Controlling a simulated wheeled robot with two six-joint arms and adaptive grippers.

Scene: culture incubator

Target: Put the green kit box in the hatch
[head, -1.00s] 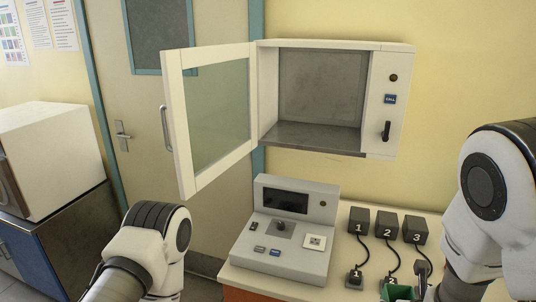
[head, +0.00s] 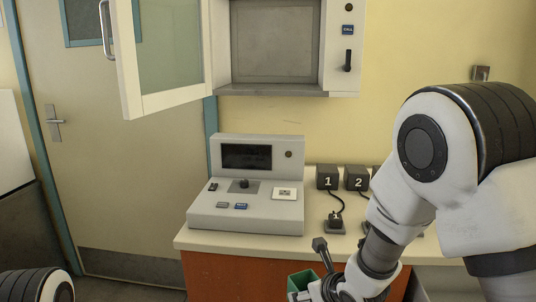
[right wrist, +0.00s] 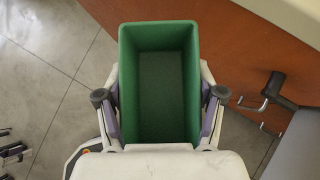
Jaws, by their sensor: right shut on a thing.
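The green kit box (head: 300,282) is at the bottom of the head view, partly cut off and partly behind my right gripper. In the right wrist view the green kit box (right wrist: 160,85) is open-topped and empty. My right gripper (right wrist: 160,97) is shut on it, one finger at each long side. The hatch (head: 343,72) is a white wall cabinet above and behind the box, with a bare grey inside. Its glass door (head: 165,50) stands open to the left. Its top is cut off. My left gripper is out of view; only part of that arm shows at lower left.
A grey control console (head: 245,218) stands on the counter (head: 320,243) below the hatch. Numbered black blocks (head: 327,178) with cables are to its right, partly behind my right arm. The counter's orange front (right wrist: 245,50) is close beside the box. Open floor lies left of the counter.

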